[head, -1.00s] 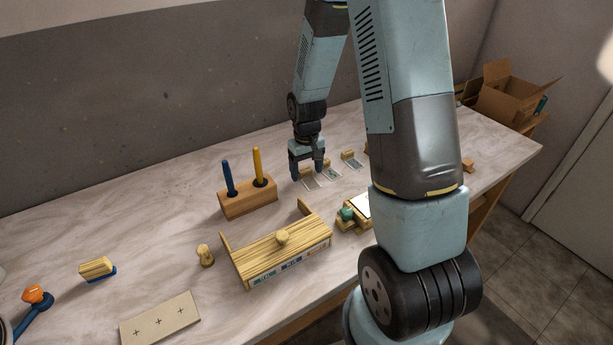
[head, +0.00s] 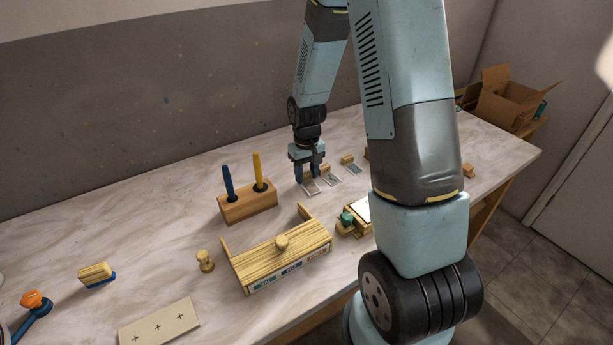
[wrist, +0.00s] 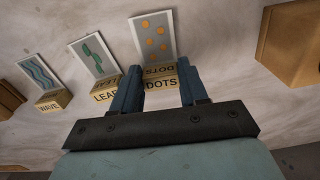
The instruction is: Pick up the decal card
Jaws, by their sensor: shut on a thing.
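The decal card with orange dots (wrist: 155,40) lies flat on the table in the wrist view, its wooden block marked DOTS (wrist: 160,82) at its near end. In the head view this card (head: 311,188) lies just in front of my gripper (head: 307,178). My gripper (wrist: 158,70) points down and is shut on the DOTS block, one blue finger on each side. The leaf card (wrist: 94,55) and the wave card (wrist: 39,71) lie to the left in the wrist view, each with its own labelled block. They do not touch my fingers.
A wooden holder (head: 248,205) with a blue and a yellow tool stands left of my gripper in the head view. A wooden box-like piece with a knob (head: 282,260) sits nearer the front. An open cardboard box (head: 505,100) is far right. The back-left table is clear.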

